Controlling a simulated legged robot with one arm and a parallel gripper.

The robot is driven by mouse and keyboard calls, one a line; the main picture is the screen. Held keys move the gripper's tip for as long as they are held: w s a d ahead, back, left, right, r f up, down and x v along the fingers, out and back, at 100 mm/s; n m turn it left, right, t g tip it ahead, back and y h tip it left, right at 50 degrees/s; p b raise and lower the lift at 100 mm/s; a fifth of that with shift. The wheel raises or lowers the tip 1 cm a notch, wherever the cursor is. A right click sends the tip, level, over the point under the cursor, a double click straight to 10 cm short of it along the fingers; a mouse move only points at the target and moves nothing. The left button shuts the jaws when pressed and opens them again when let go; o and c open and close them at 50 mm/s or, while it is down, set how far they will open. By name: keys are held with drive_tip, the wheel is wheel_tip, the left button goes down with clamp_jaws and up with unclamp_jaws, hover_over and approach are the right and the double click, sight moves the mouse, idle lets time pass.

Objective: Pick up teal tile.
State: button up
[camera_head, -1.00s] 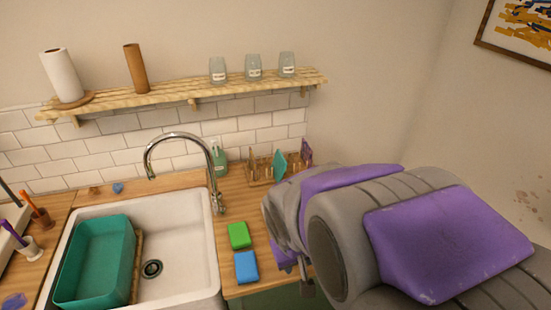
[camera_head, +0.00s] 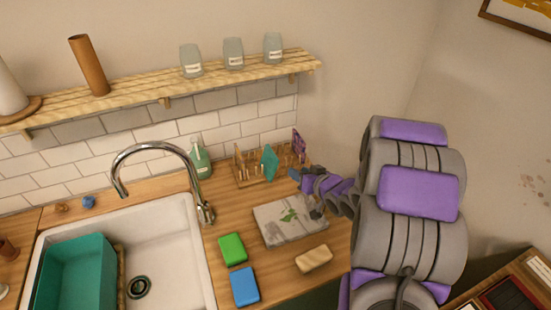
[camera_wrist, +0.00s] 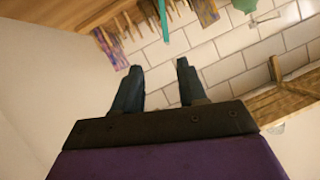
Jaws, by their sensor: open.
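The teal tile (camera_head: 269,162) stands upright in the wooden rack (camera_head: 262,178) at the back of the counter. In the wrist view the tile (camera_wrist: 163,22) shows edge-on as a thin teal strip near the top. My gripper (camera_head: 294,173) is just right of the tile in the head view, apart from it. In the wrist view my gripper (camera_wrist: 158,68) has its two dark fingers spread, with nothing between them. The tile lies beyond the fingertips there. A purple patterned tile (camera_head: 299,145) stands at the rack's right end and also shows in the wrist view (camera_wrist: 110,47).
A soap bottle (camera_head: 201,160) stands left of the rack. A folded cloth (camera_head: 290,221), a tan block (camera_head: 314,259), a green sponge (camera_head: 232,249) and a blue sponge (camera_head: 245,286) lie in front. The sink (camera_head: 180,235) is at left. A shelf (camera_head: 150,95) runs above.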

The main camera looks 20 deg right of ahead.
drive_tip(key=b, duration=0.4)
approach(272, 157)
drive_tip(key=x, duration=0.4)
drive_tip(key=d+x, duration=0.1)
drive_tip(key=x, duration=0.2)
drive_tip(key=shift+s+f, duration=0.15)
drive_tip(key=shift+f, duration=0.25)
drive_tip(key=x, duration=0.1)
drive_tip(key=b+x, duration=0.1)
drive_tip(key=x, duration=0.1)
drive_tip(key=shift+w+a+r, duration=0.1)
drive_tip(key=shift+w+a, duration=0.2)
drive_tip(key=shift+a, duration=0.05)
drive_tip(key=shift+w, duration=0.35)
drive_tip(key=shift+d, duration=0.1)
drive_tip(key=shift+c, duration=0.2)
clamp_jaws()
